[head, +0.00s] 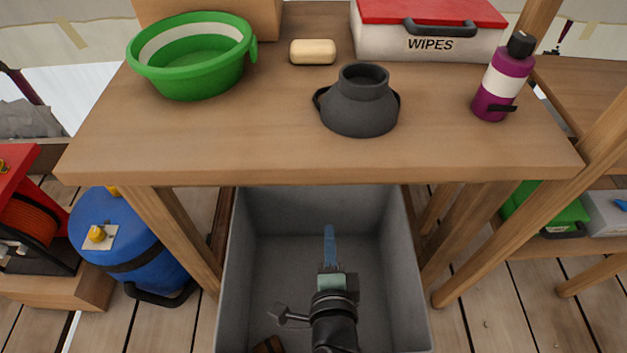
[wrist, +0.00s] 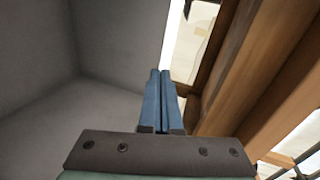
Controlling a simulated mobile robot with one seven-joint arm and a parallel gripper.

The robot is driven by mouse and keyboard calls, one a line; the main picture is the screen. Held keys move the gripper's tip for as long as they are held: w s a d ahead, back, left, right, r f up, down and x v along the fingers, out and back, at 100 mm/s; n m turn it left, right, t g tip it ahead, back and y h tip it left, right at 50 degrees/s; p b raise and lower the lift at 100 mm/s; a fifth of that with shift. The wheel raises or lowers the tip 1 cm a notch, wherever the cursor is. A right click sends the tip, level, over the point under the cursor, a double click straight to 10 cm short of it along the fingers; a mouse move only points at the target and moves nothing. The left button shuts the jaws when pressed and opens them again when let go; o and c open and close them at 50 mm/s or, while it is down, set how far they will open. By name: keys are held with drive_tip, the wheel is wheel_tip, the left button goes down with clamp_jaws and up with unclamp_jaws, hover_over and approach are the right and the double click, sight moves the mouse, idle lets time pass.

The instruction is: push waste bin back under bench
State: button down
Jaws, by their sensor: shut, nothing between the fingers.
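The waste bin (head: 255,215) is a grey open box on the plank floor. In the head view its far part lies under the bench (head: 260,150), and its near part sticks out in front, between the bench legs. My gripper (head: 329,230) is over the open bin in the head view, fingers pointing toward the bench. In the wrist view the blue fingers of my gripper (wrist: 162,75) are closed together with nothing between them. The bin's grey inner walls (wrist: 110,50) fill the left of that view. Whether the fingers touch the bin I cannot tell.
On the bench stand a green basin (head: 190,85), a soap bar (head: 312,52), a dark grey pot (head: 360,105), a wipes box (head: 430,42) and a purple bottle (head: 502,80). A blue canister (head: 125,240) stands left of the bench. A wooden leg (head: 170,235) stands close to the bin's left side.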

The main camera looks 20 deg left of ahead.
drive_tip(key=a+b+x, duration=0.1)
drive_tip(key=b+x, duration=0.3)
drive_tip(key=x, duration=1)
drive_tip(key=shift+s+a+m, duration=0.2)
drive_tip(key=shift+a+m, duration=0.05)
drive_tip(key=shift+m, duration=0.15)
